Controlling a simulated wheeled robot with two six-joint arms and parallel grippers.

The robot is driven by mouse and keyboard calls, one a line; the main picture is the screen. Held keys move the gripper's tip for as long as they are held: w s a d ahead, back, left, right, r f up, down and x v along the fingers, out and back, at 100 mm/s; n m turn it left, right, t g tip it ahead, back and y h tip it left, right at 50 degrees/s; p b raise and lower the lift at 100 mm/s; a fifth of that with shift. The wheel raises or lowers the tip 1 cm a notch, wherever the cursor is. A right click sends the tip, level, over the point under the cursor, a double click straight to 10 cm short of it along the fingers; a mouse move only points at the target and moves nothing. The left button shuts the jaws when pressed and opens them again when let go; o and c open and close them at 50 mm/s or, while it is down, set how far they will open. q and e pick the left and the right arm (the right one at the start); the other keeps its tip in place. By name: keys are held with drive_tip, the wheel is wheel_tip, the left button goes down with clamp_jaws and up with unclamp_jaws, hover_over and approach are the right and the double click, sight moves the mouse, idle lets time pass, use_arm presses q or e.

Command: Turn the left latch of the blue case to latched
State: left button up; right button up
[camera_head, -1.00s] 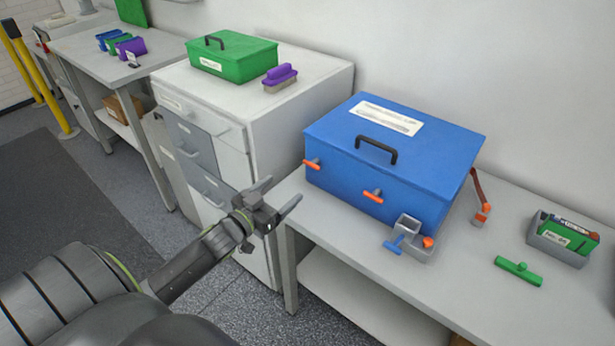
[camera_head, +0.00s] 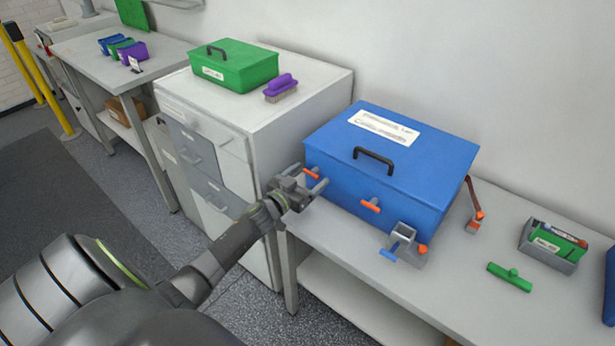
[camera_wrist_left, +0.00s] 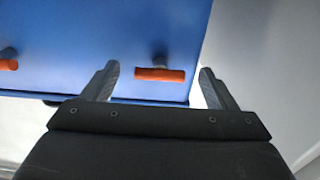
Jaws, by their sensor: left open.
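The blue case (camera_head: 415,160) stands on the grey bench with a black handle and a white label on its lid. Its left latch (camera_head: 311,173) is an orange bar on the front face, and it also shows in the left wrist view (camera_wrist_left: 160,74), lying level there. The right latch (camera_head: 370,206) is a similar orange bar; it shows at the left edge of the wrist view (camera_wrist_left: 8,65). My left gripper (camera_head: 309,178) is open at the left latch. In the wrist view its fingers (camera_wrist_left: 159,85) stand on either side of the latch, apart from it. My right gripper is not in view.
A small grey holder with a blue and an orange part (camera_head: 405,243) stands before the case. A green tool (camera_head: 510,277) and a grey bin (camera_head: 548,252) lie to the right. The white cabinet (camera_head: 300,110) carries a green case (camera_head: 233,66) and a purple brush (camera_head: 281,88).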

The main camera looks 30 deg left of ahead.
use_arm(q)
drive_tip(key=shift+w, duration=0.1)
drive_tip(key=c, duration=1)
drive_tip(key=shift+o, duration=0.2)
drive_tip(key=shift+m, duration=0.4)
drive_tip(key=shift+m+b, duration=0.9)
drive_tip(key=shift+m, duration=7.7)
drive_tip(key=o, duration=1)
drive_tip(key=shift+c, duration=0.2)
